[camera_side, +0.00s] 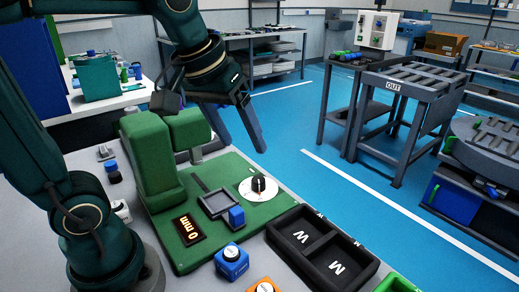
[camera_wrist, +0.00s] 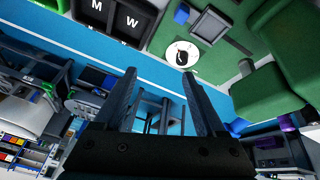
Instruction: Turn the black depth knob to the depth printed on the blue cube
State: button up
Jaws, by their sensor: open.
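The black depth knob (camera_side: 258,184) stands on a white round dial (camera_side: 245,190) on the green machine base. The knob also shows in the wrist view (camera_wrist: 182,59). A small blue cube (camera_side: 236,216) sits on the base beside a dark square frame; it also shows in the wrist view (camera_wrist: 181,15). A larger blue block (camera_side: 232,262) with a white round top stands in front of the base. I cannot read a depth on either. A display (camera_side: 188,229) reads "0 mm". My gripper (camera_side: 246,148) is open and empty, above and apart from the knob; its fingers show in the wrist view (camera_wrist: 160,75).
A tall green machine body (camera_side: 150,155) rises left of the dial, with an overhanging head (camera_side: 188,130). A black tray (camera_side: 330,223) marked W and M lies to the right. An orange block (camera_side: 264,285) stands at the front. Small bottles stand left of the machine.

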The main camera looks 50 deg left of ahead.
jog(key=w+a+f+n+g, duration=0.2)
jog(key=w+a+f+n, duration=0.15)
jog(key=w, duration=0.45)
jog(key=g, duration=0.2)
send_over(258, 179)
jog(key=d, duration=0.1)
jog(key=shift+n, duration=0.25)
jog(key=f, duration=0.6)
jog(key=shift+w+d+f, duration=0.1)
jog(key=shift+w, duration=0.1)
jog(key=f, duration=0.1)
jog(key=a+f, duration=0.1)
jog(key=f, duration=0.1)
jog(key=shift+s+f+g, duration=0.2)
jog(key=shift+f+g, duration=0.1)
jog(key=shift+f, duration=2.4)
jog(key=shift+c, duration=0.3)
grip_shut()
